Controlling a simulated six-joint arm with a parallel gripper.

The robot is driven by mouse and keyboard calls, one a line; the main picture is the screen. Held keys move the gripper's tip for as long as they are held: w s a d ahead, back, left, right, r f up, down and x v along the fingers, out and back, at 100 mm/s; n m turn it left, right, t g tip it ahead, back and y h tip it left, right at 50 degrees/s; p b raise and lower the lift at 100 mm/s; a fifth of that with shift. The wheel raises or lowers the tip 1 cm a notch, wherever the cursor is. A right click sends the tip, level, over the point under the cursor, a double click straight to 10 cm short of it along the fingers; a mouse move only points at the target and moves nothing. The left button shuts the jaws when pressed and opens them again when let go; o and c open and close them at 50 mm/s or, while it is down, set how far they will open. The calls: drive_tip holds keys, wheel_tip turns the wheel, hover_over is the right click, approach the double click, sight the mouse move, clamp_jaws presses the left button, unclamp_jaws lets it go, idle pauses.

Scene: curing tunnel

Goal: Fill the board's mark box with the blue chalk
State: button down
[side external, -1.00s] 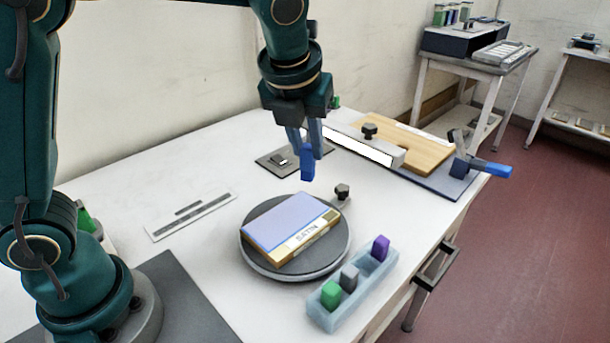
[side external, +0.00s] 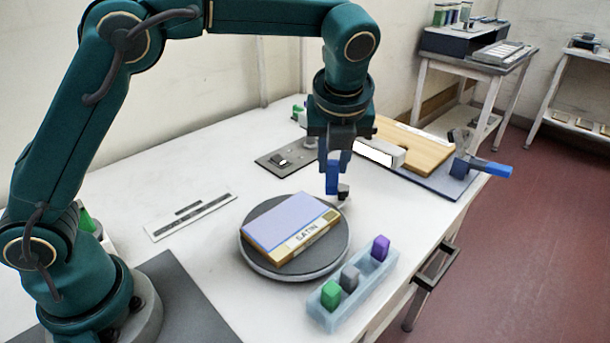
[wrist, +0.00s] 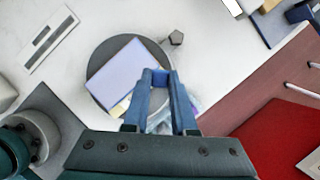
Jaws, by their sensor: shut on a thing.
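My gripper (side external: 334,160) is shut on the blue chalk (side external: 332,180), which points down above the table, at the back right of the turntable. The chalk also shows between the fingers in the wrist view (wrist: 160,77). The board (side external: 290,225) lies flat on the round grey turntable (side external: 262,270). Its top is pale lilac-blue, with a lighter strip marked "SATIN" along its front edge. A mark box cannot be made out clearly in the side view; in the wrist view the fingers cover part of the board (wrist: 125,72).
A pale blue chalk holder (side external: 342,308) at the front right carries green, grey and purple chalks. A dark knob (side external: 343,191) stands beside the turntable, close behind the chalk in view. A wooden board in a clamp fixture (side external: 415,150) is at the back right. The left table is mostly clear.

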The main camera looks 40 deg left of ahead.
sight(331, 184)
wheel_tip(331, 184, down, 5)
drive_tip(key=shift+s+f, duration=0.1)
drive_tip(key=shift+s, duration=0.6)
drive_tip(key=shift+w, duration=0.6)
drive_tip(key=shift+s, duration=0.7)
drive_tip(key=shift+w, duration=0.7)
drive_tip(key=shift+s, duration=0.65)
wheel_tip(331, 184, up, 8)
